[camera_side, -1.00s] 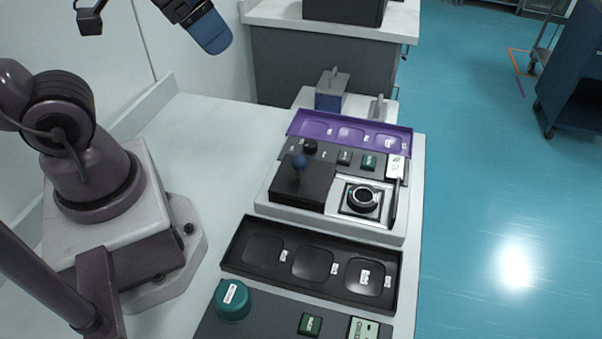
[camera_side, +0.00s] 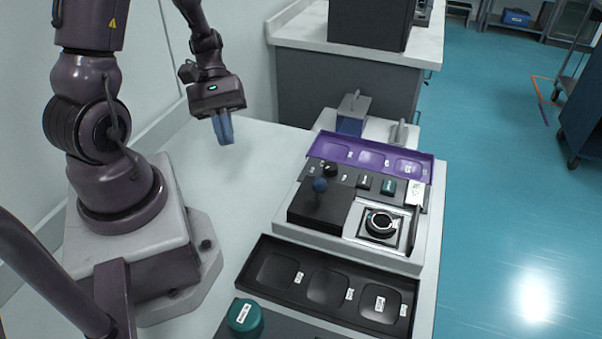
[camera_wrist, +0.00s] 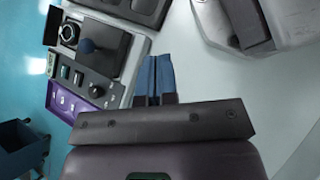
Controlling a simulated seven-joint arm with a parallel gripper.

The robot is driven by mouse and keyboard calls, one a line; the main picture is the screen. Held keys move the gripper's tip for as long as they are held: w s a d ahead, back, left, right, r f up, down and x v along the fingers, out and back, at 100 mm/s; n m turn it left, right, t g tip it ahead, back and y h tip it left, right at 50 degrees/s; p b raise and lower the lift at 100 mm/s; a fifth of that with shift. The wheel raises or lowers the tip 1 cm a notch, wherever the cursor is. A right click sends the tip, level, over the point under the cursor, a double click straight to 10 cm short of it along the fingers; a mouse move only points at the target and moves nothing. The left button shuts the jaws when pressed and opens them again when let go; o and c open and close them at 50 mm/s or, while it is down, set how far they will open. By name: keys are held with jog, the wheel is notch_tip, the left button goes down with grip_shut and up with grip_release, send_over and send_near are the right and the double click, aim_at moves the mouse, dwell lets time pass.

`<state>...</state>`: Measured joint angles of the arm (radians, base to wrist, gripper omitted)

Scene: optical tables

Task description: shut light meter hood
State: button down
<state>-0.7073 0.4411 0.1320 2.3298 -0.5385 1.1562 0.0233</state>
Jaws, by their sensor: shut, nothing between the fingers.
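The light meter (camera_side: 398,262) is a pale, low instrument on the white table. Its black hood (camera_side: 326,210), a flat block with a blue ball knob (camera_side: 320,185), sits on the left part. To the hood's right, a silver square well with a dark round ring (camera_side: 380,223) lies uncovered. The hood (camera_wrist: 106,58) and ring (camera_wrist: 69,33) also show in the wrist view. My gripper (camera_side: 223,130) is shut and empty, its blue fingers pointing down above the table, left of the instrument and apart from it. It shows in the wrist view too (camera_wrist: 155,75).
A purple tray (camera_side: 372,157) lies behind the instrument and a black tray (camera_side: 328,288) in front. A teal round cap (camera_side: 244,317) stands nearer the front. A blue-grey block (camera_side: 352,115) stands at the back. The table between my base and the instrument is clear.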

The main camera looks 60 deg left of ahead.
aim_at(301, 190)
jog(key=w+a+f+n+t+h, duration=0.3)
jog(key=w+f+n+t+h, duration=0.15)
jog(key=n+t, duration=0.6)
jog(key=shift+g+y, duration=0.35)
jog(key=shift+y, duration=0.1)
jog(key=x, duration=1.3)
jog(key=shift+s+d+f, duration=0.25)
jog(key=shift+f, duration=0.05)
jog(key=w+d, duration=0.9)
